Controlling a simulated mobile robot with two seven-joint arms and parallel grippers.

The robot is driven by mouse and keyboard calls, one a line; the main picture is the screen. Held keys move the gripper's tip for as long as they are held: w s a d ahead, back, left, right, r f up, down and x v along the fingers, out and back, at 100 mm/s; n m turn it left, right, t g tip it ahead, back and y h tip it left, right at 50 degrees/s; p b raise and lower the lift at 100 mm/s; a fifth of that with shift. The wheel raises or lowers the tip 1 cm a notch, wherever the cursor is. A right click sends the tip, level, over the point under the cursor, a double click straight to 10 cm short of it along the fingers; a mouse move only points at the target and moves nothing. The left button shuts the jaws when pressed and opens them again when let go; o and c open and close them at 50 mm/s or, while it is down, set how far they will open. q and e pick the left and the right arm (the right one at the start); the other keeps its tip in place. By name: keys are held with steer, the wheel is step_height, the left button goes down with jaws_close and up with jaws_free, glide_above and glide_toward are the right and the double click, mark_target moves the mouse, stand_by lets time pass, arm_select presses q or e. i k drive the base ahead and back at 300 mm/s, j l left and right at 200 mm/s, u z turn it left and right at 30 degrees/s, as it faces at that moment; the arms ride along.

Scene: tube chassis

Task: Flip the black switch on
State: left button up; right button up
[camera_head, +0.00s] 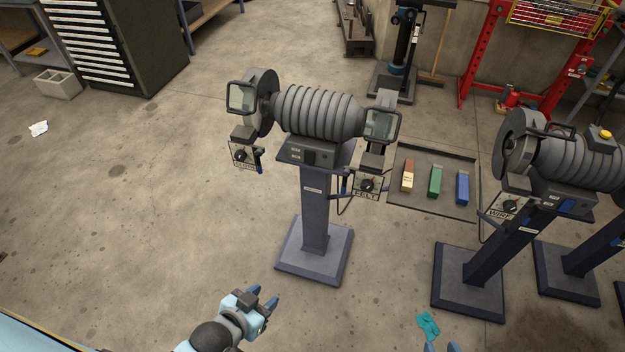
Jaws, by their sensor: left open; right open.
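A grey bench grinder (318,112) stands on a pedestal in the middle of the head view. A small dark switch panel (309,156) is on the front of its base; its switch position is too small to tell. My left gripper (262,297) is open and empty, in front of the pedestal foot and well below the panel.
A tray (410,203) with brown, green and blue blocks lies between the grinders. The floor at left is mostly clear.

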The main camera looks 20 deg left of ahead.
mark_target(310, 156)
steer(key=i+l+u, duration=0.15)
steer(key=i+l, duration=0.6)
steer(key=l, duration=0.15)
